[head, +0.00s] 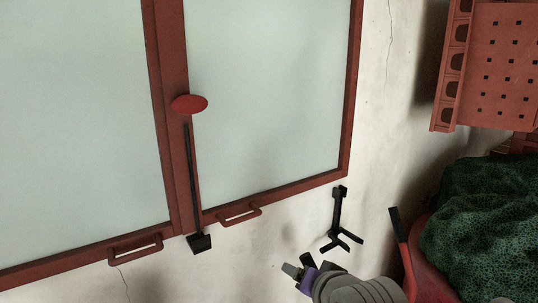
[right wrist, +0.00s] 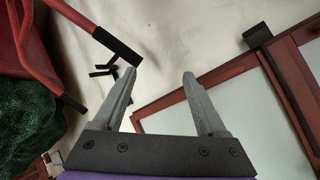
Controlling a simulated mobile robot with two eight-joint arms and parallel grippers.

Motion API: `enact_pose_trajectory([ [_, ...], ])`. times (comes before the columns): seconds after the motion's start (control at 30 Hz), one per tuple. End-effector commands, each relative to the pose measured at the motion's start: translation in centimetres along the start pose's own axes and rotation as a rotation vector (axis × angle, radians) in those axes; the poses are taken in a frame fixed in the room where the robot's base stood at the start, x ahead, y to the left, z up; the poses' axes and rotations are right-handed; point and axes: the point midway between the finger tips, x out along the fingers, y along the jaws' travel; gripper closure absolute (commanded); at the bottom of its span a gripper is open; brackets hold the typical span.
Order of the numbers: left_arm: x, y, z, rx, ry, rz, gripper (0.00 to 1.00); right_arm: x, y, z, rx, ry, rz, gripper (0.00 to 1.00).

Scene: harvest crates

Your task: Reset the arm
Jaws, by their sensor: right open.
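My right gripper (head: 299,266) shows at the bottom of the head view, with my grey arm behind it. In the right wrist view its two grey fingers (right wrist: 159,74) are apart with nothing held between them. The gripper is in front of the pale wall, below the red-framed window. A black bracket-like stand (head: 337,218) shows just up and right of it; the distance between them is unclear. My left gripper is in neither view.
A red-framed window (head: 180,150) has handles (head: 240,214) and a black bar (head: 193,180). At the right are a red cart-like container (head: 425,262) with a black-gripped handle (head: 398,224), dark green material (head: 480,225) and a perforated red crate (head: 495,60).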

Motion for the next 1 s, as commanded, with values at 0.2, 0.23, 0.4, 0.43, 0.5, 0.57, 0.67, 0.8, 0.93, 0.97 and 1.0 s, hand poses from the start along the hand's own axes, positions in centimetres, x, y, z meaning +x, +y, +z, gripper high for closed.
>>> enact_pose_trajectory([
  [0.2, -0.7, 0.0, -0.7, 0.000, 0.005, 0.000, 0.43, 0.7, 13.6, 10.2, -0.233, -0.170, 0.208, 0.26],
  [0.23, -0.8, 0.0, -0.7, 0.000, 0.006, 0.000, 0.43, 0.6, 15.2, 11.6, -0.260, -0.197, 0.228, 0.26],
  [0.4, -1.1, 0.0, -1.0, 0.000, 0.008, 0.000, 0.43, -0.5, 21.8, 18.4, -0.379, -0.332, 0.295, 0.26],
  [0.43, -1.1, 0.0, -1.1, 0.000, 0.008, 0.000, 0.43, -0.7, 22.6, 19.3, -0.393, -0.350, 0.302, 0.26],
  [0.5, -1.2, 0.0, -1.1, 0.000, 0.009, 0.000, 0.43, -1.0, 23.8, 20.9, -0.418, -0.382, 0.311, 0.26],
  [0.57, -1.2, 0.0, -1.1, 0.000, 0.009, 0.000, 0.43, -1.2, 24.5, 21.7, -0.432, -0.398, 0.315, 0.26],
  [0.67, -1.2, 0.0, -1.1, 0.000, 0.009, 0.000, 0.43, -1.3, 24.8, 22.1, -0.437, -0.407, 0.317, 0.26],
  [0.8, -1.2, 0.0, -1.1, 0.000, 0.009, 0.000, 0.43, -1.3, 24.8, 22.1, -0.437, -0.407, 0.317, 0.26],
  [0.93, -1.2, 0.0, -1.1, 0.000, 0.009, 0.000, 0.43, -1.3, 24.8, 22.1, -0.437, -0.407, 0.317, 0.26],
  [0.97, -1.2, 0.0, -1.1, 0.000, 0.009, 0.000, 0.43, -1.3, 24.8, 22.1, -0.437, -0.407, 0.317, 0.26],
  [1.0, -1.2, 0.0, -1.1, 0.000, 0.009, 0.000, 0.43, -1.3, 24.8, 22.1, -0.437, -0.407, 0.317, 0.26],
])
